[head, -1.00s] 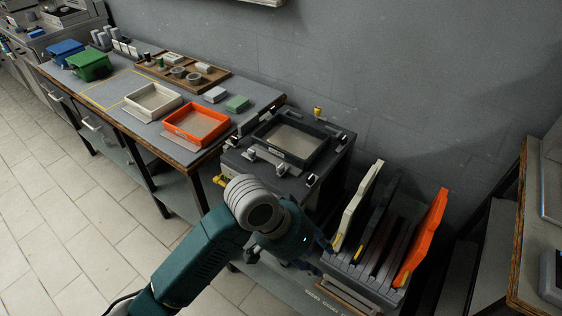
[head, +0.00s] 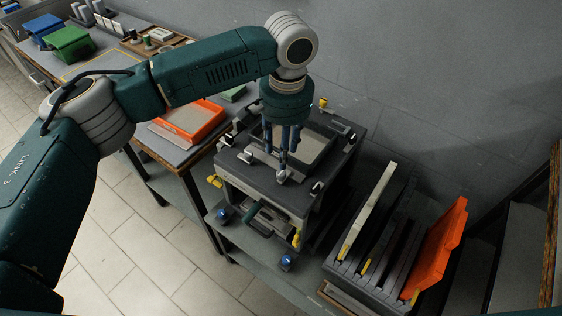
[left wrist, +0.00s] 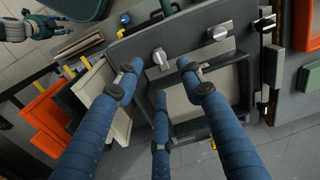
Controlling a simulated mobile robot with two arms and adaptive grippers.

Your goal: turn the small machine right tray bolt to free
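The small machine (head: 255,182) is a dark box with a framed tray (head: 318,150) in its top. Two grey bolts with knob handles sit along the tray's near edge: the right tray bolt (head: 282,177) and the left one (head: 249,155). In the left wrist view the right bolt (left wrist: 160,58) is at left and the other (left wrist: 219,31) at right. My left gripper (head: 283,160) points down over the tray's near edge. Its blue fingers (left wrist: 158,74) are spread, with the right bolt between and just beyond their tips; contact is not clear. What seems my right gripper (left wrist: 14,29) is small at the edge.
A rack (head: 375,250) with white, dark and orange upright trays (head: 436,250) stands close on the right. A workbench with an orange tray (head: 190,122) is at left. Yellow-handled parts (head: 215,181) stick out beside the machine. The tiled floor in front is open.

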